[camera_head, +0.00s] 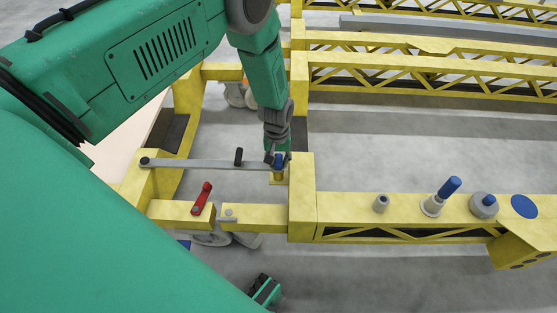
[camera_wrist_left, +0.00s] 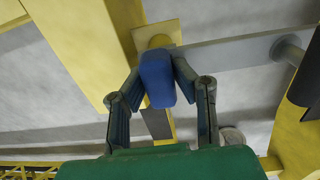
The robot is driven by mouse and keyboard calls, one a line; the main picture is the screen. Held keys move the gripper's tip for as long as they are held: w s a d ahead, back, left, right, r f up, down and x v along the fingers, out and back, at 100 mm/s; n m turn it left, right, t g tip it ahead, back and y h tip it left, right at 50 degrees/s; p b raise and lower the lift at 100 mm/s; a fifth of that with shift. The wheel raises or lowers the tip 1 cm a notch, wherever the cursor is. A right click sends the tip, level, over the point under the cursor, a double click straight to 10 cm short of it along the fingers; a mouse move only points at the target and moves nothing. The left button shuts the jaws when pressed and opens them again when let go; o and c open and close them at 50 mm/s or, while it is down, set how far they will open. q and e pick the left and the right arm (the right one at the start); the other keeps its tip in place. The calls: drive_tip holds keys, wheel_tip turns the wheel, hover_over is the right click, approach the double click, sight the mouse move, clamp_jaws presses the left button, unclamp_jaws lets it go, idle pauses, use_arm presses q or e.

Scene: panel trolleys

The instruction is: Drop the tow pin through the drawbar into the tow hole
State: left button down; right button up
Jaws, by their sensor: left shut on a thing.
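My left gripper (camera_head: 278,158) points down, shut on the blue head of the tow pin (camera_head: 279,162). In the left wrist view the blue head (camera_wrist_left: 157,78) sits between the two fingers. The grey drawbar (camera_head: 205,164) runs from a yellow post on the left to the pin, and shows in the wrist view (camera_wrist_left: 230,53). A small yellow tow bracket (camera_head: 280,179) is under the pin at the drawbar's free end. The pin's shank and the tow hole are hidden, so I cannot tell how deep the pin sits.
A black knob (camera_head: 239,156) stands up from the drawbar. A red lever (camera_head: 202,198) is on the near yellow beam. A grey socket (camera_head: 381,203), a blue-topped pin (camera_head: 442,196) and a blue disc (camera_head: 524,206) are on the right beam. Yellow truss frames (camera_head: 430,75) stand behind.

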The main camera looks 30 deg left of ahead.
use_arm(q)
drive_tip(key=shift+f, duration=0.15)
drive_tip(key=c, duration=1.2)
unclamp_jaws()
wheel_tip(320, 180, up, 8)
drive_tip(key=p, duration=0.6)
drive_tip(key=shift+p, duration=0.35)
drive_tip(key=shift+s, duration=0.1)
drive_tip(key=s+d+r+m+p, duration=0.1)
drive_tip(key=s+r, duration=0.4)
drive_tip(key=s, duration=0.5)
drive_tip(key=s+d+r+m+p, duration=0.1)
drive_tip(key=s+r+m+p, duration=0.2)
drive_tip(key=s, duration=0.7)
drive_tip(key=s+d+r+m+p, duration=0.1)
drive_tip(key=s+r+m+p, duration=0.2)
drive_tip(key=s+r+p, duration=0.3)
drive_tip(key=shift+s+d+r+t, duration=0.15)
drive_tip(key=shift+s, duration=0.85)
drive_tip(key=shift+s+d+r+t, duration=0.15)
drive_tip(key=shift+s, duration=0.8)
